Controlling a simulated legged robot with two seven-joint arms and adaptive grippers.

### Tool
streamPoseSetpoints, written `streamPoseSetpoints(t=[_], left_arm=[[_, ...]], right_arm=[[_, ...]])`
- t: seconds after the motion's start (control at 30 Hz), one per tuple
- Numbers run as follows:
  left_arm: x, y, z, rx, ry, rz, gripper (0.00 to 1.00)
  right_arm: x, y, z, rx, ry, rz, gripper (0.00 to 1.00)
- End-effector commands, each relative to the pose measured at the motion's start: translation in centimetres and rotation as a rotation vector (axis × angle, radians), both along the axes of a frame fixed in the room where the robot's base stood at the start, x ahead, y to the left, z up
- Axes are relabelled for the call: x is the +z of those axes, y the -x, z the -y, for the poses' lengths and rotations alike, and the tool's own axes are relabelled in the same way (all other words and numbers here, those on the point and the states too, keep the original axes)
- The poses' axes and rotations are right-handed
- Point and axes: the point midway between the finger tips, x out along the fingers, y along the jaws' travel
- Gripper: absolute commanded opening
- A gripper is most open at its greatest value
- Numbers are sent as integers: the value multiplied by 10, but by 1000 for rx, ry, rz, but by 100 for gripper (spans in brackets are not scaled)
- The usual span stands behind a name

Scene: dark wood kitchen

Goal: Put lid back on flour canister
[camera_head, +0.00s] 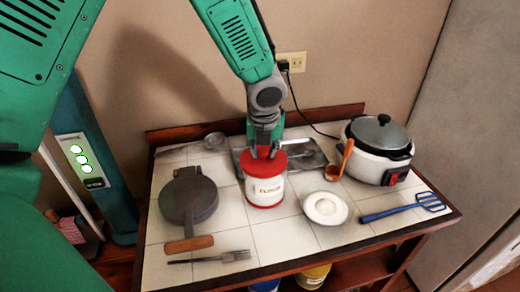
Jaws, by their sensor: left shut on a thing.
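The flour canister (266,190) stands upright near the middle of the tiled counter. I cannot tell whether the lid is fully seated or just above the rim. My left gripper (264,152) comes down from above and is shut on the lid's top. The gripper hides part of the lid. My right gripper is not in view.
A dark round pan (188,200) and a fork (210,257) lie left of the canister. A white saucer (342,213), a blue spatula (405,207), an orange ladle (340,160) and a cooker (378,165) are to the right. A metal tray (315,162) lies behind. Bare tiles lie in front.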

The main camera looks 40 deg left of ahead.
Motion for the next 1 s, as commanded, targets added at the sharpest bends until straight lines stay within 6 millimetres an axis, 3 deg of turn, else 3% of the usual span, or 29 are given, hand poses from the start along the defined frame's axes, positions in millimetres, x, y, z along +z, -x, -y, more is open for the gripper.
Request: streamPoseSetpoints(t=[1.0], left_arm=[[4, 0, 16, 1, 4, 0, 2]], right_arm=[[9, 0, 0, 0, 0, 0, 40]])
